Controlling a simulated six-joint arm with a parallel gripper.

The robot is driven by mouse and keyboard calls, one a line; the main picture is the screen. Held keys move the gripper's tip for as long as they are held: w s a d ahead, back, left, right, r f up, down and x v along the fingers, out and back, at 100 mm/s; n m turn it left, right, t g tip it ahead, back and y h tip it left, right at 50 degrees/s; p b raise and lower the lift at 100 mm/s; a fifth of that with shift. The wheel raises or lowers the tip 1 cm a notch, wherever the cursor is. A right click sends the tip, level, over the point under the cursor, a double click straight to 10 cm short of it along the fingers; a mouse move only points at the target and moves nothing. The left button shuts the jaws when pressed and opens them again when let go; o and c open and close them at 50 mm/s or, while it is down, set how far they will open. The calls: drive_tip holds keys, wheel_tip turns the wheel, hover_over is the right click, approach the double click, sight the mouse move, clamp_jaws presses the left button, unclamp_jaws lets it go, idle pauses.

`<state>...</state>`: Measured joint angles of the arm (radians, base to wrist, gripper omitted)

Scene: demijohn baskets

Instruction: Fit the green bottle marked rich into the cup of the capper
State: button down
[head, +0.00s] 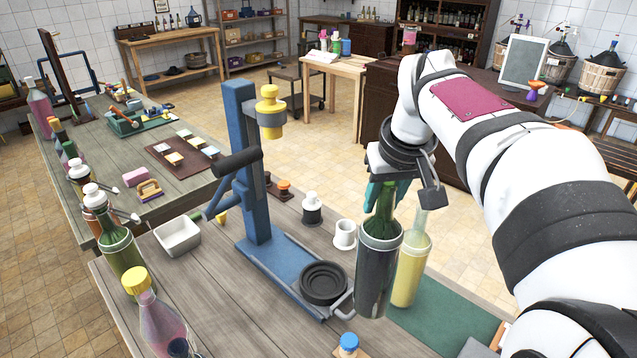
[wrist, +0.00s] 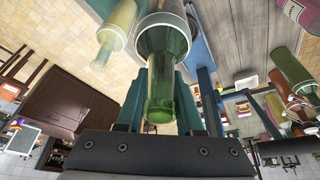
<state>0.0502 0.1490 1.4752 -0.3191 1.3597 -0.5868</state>
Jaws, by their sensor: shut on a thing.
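My gripper (head: 382,190) is shut on the neck of a green bottle (head: 376,275), which hangs upright with a dark lower body and a pale band at its shoulder. I cannot read any mark on it. The wrist view shows its green neck (wrist: 165,100) between the teal fingers. The blue capper (head: 247,170) stands on the grey bench, with a yellow head (head: 270,112) and a dark round cup (head: 323,284) on its base. The cup is empty. The bottle is just right of the cup, apart from it; its exact height above the bench is unclear.
A yellowish bottle (head: 411,268) stands close behind the held bottle, by a green mat (head: 450,322). A white cup (head: 345,234) and a black-and-white stopper (head: 312,208) stand behind the capper's cup. A blue-capped item (head: 348,345) is in front. Other bottles (head: 122,262) line the left.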

drive_tip(key=w+d+r+n+y, duration=0.1)
drive_tip(key=w+d+r+n, duration=0.15)
drive_tip(key=w, duration=0.55)
drive_tip(key=w+a+f, duration=0.4)
drive_tip(key=a+f, duration=0.7)
drive_tip(key=shift+a+f, duration=0.2)
drive_tip(key=shift+a, duration=0.15)
drive_tip(key=shift+w+f+n, duration=0.1)
drive_tip(key=shift+f+n, duration=0.05)
drive_tip(key=shift+n, duration=0.1)
drive_tip(key=c, duration=0.5)
unclamp_jaws()
drive_tip(key=shift+f, duration=0.15)
drive_tip(key=shift+c, duration=0.2)
